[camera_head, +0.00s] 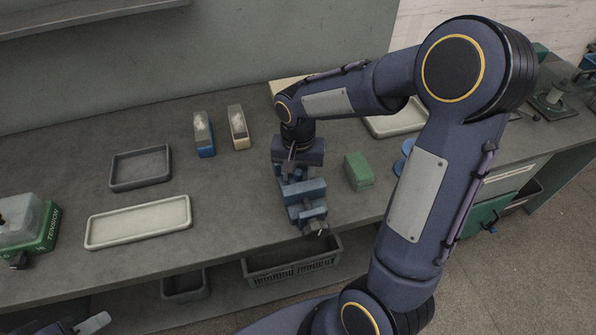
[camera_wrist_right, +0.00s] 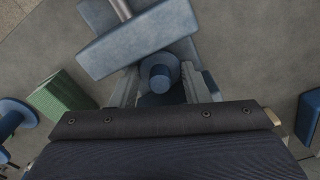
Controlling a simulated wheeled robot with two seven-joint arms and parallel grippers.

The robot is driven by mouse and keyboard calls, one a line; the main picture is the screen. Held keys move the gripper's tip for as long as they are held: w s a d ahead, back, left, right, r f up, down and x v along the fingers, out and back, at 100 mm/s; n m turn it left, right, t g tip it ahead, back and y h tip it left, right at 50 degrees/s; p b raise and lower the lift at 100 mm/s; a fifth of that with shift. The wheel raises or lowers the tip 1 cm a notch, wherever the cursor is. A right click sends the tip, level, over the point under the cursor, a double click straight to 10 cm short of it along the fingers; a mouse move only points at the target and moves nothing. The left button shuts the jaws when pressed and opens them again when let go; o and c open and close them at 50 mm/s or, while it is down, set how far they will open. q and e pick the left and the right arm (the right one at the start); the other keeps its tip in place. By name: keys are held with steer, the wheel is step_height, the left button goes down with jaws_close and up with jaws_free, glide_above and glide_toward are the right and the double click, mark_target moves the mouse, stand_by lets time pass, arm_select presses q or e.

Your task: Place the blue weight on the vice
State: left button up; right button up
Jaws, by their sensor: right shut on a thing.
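The blue vice (camera_head: 306,196) stands near the front edge of the bench; its jaw block shows in the wrist view (camera_wrist_right: 140,42). My right gripper (camera_head: 290,174) points down right over the vice's back part. In the wrist view its fingers (camera_wrist_right: 160,88) are shut on the blue weight (camera_wrist_right: 160,72), a round piece with a knob on top. The weight is close beside the vice's jaw block; I cannot tell whether it touches the vice. In the head view the weight is hidden by the gripper. My left gripper (camera_head: 92,324) shows partly at the bottom left, away from the vice.
A green block (camera_head: 358,171) and a blue round-topped object (camera_head: 402,160) stand right of the vice. Two clear-topped containers (camera_head: 204,134) (camera_head: 239,128), a grey tray (camera_head: 141,168), a cream tray (camera_head: 138,221) and a green machine (camera_head: 30,226) are left. A crate (camera_head: 293,262) sits below.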

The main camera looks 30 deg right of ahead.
mark_target(298, 172)
steer(key=shift+f, duration=0.2)
steer(key=o, duration=0.7)
steer(key=shift+r, duration=0.1)
step_height(298, 172, up, 11)
steer(key=s+a+n+t+y, duration=0.2)
steer(key=s, duration=0.6)
steer(key=s+a+n+t+y, duration=0.1)
steer(key=s+a+n+t, duration=0.1)
steer(key=s, duration=0.7)
steer(key=shift+f+n+t+y, duration=0.25)
steer(key=shift+n+t+y, duration=0.15)
steer(key=shift+n+t, duration=0.4)
